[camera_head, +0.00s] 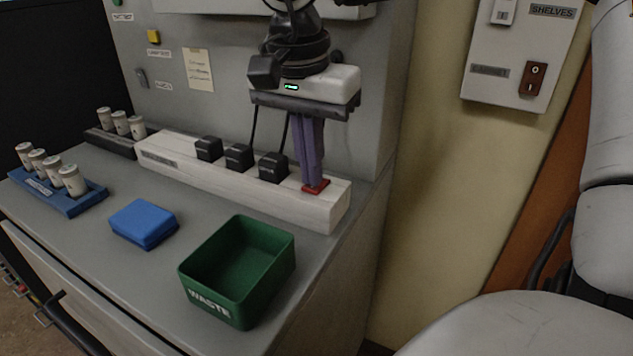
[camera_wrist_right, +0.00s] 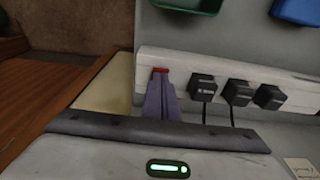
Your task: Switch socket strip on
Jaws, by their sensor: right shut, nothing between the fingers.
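The white socket strip (camera_head: 217,180) lies along the back of the grey counter, with three black plugs (camera_head: 238,157) in it. It also shows in the right wrist view (camera_wrist_right: 300,80). The red switch (camera_head: 316,187) is at the strip's right end; in the right wrist view the red switch (camera_wrist_right: 160,70) shows just beyond my fingertips. My right gripper (camera_head: 313,183) is shut and empty, its purple fingers pointing down at the switch. The fingertips are at or very near the switch and hide part of it; I cannot tell whether they touch. My left gripper is not in view.
A green waste bin (camera_head: 270,228) stands in front of the strip, right of a blue cloth-like block (camera_head: 143,223). A blue rack (camera_head: 77,205) with several white containers is at the left. A wall panel (camera_head: 486,88) carries another switch (camera_head: 535,79).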

